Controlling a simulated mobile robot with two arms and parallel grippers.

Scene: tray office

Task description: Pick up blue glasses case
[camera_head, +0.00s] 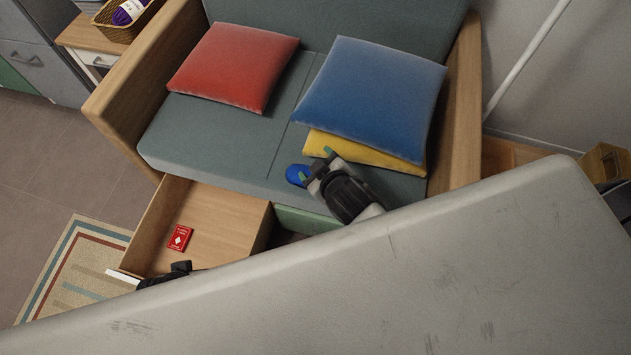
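A blue rounded object (295,174), which looks like the blue glasses case, lies on the sofa's grey-green seat near its front edge. My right gripper (317,165) is right beside it, its two fingertips apart. One fingertip overlaps the object's right side in the picture, so part of the object is hidden. I cannot tell whether they touch. Part of my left gripper (181,268) shows as a dark shape at the drawer's front, near a white strip; its fingers are mostly hidden.
A blue cushion (370,95) rests on a yellow cushion (365,152) behind my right gripper. A red cushion (233,65) lies at left. The open wooden drawer (225,215) below the seat holds a red card box (180,238). A large grey surface covers the foreground.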

